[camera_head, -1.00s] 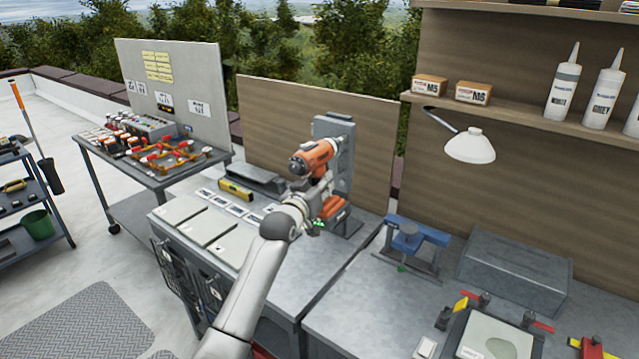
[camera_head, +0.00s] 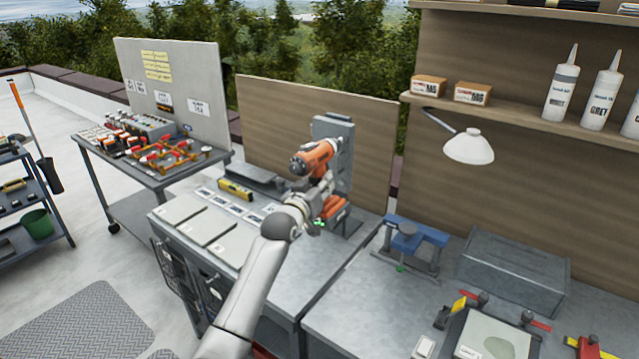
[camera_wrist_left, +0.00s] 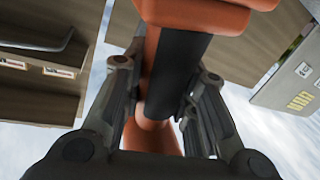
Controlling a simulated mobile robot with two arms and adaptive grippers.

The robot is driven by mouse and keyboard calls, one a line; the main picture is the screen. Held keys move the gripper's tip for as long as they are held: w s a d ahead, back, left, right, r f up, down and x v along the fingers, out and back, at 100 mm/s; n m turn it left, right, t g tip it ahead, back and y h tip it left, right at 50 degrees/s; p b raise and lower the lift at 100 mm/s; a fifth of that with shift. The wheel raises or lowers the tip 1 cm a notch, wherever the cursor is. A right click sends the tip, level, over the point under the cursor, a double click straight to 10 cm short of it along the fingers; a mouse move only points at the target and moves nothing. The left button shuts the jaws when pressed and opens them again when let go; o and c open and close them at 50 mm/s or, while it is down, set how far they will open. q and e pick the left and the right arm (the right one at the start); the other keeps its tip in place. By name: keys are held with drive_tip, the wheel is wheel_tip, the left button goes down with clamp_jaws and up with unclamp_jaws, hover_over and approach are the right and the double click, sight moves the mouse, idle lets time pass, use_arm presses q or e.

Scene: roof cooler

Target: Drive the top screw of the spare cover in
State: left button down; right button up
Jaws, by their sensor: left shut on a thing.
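My left gripper (camera_head: 324,184) is shut on the handle of an orange and black power driver (camera_head: 314,157), held up in front of a grey upright stand (camera_head: 344,135) on the bench. In the left wrist view the driver's dark grip (camera_wrist_left: 180,62) sits between the two fingers of the left gripper (camera_wrist_left: 163,78). The driver's tip is hard to make out against the background. I cannot clearly tell the spare cover or its top screw in either view. My right gripper is not in view.
Flat grey panels (camera_head: 207,229) and a yellow level (camera_head: 235,189) lie left on the bench. A blue clamp fixture (camera_head: 412,236) and a grey box (camera_head: 514,270) stand right. A white lamp (camera_head: 470,147) hangs above.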

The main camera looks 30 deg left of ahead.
sight(314, 185)
use_arm(q)
drive_tip(key=shift+w+d+r+p, duration=0.1)
drive_tip(key=shift+r+p, duration=0.15)
drive_tip(key=shift+p, duration=0.1)
idle(0.5)
drive_tip(key=shift+s+p, duration=0.35)
drive_tip(key=shift+s+f, duration=0.1)
drive_tip(key=shift+s, duration=0.15)
drive_tip(key=shift+s+a+p, duration=0.2)
drive_tip(key=shift+s+p, duration=1)
drive_tip(key=shift+s, duration=0.45)
drive_tip(key=shift+s+a+p, duration=0.1)
drive_tip(key=shift+s+p, duration=0.45)
drive_tip(key=shift+s, duration=0.6)
